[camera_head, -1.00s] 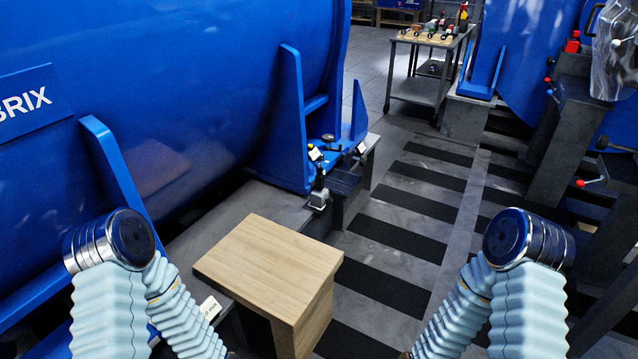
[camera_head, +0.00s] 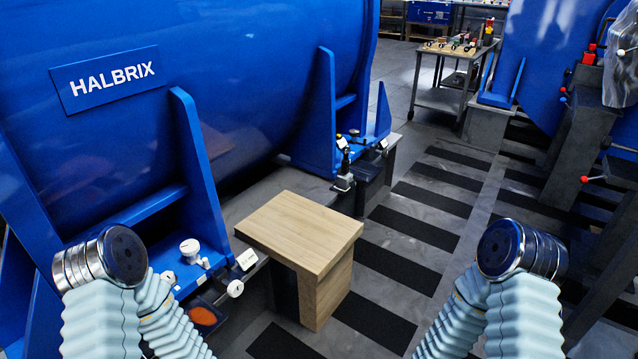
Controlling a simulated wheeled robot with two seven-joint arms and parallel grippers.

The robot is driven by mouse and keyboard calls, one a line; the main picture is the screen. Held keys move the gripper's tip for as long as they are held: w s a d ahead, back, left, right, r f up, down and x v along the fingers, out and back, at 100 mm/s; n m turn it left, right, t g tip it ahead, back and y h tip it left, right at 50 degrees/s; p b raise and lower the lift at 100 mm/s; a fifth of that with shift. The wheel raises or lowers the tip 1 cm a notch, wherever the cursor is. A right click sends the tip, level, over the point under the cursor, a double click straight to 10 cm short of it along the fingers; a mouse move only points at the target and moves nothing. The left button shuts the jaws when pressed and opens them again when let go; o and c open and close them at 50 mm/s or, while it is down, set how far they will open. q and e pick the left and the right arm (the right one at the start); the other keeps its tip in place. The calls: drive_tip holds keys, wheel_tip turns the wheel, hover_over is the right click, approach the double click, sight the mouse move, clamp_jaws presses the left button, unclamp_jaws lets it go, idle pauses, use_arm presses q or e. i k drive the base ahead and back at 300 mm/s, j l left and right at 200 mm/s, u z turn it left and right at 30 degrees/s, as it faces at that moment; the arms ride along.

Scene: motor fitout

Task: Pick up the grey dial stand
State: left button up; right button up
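A small stand with a grey block base (camera_head: 343,183) and a dark upright post stands on the dark ledge at the foot of the blue motor, behind the wooden block. It looks like the grey dial stand, but it is small and its dial is hard to make out. My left arm comes in at the lower left and my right arm at the lower right. Both forearms run down out of the picture, so neither gripper shows. Nothing of mine is near the stand.
A wooden-topped block (camera_head: 300,232) stands between me and the stand. The blue motor (camera_head: 250,75) fills the left, with white round fittings (camera_head: 190,248) by its nearer foot. A tool cart (camera_head: 440,98) stands far back. Striped floor (camera_head: 415,230) lies clear to the right.

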sight(344, 178)
drive_tip(key=l+u, duration=0.1)
drive_tip(key=u, duration=0.35)
drive_tip(key=i+l+u, duration=0.15)
drive_tip(key=u, duration=0.3)
drive_tip(key=l+u, duration=0.1)
drive_tip(key=u, duration=0.35)
drive_tip(key=l+u, duration=0.15)
drive_tip(key=u, duration=0.25)
drive_tip(key=k+l, duration=0.1)
drive_tip(key=l, duration=3.55)
drive_tip(key=i+u, duration=0.05)
